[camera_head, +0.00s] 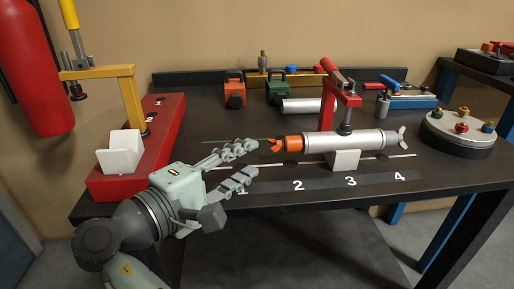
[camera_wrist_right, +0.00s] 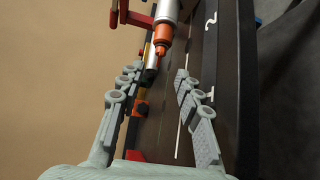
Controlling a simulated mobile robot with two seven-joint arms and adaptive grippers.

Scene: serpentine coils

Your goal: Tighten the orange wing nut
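The orange wing nut (camera_head: 275,146) sits on the left end of a silver cylinder (camera_head: 361,140) with an orange collar (camera_head: 292,143). The cylinder lies level on a white block (camera_head: 343,161) under a red clamp (camera_head: 340,88). My right gripper (camera_head: 251,158) is open, its fingers pointing right, just left of the wing nut and apart from it. In the right wrist view, the open fingers (camera_wrist_right: 158,75) are empty, and the wing nut (camera_wrist_right: 160,51) lies ahead, beyond the fingertips. My left gripper is not in view.
A silver wing nut (camera_head: 402,137) is on the cylinder's right end. A red base (camera_head: 160,150) with a yellow arm (camera_head: 128,85) and a white holder (camera_head: 122,152) stands left. Orange (camera_head: 235,92) and green boxes (camera_head: 278,90) stand behind. A round grey fixture (camera_head: 458,137) stands right.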

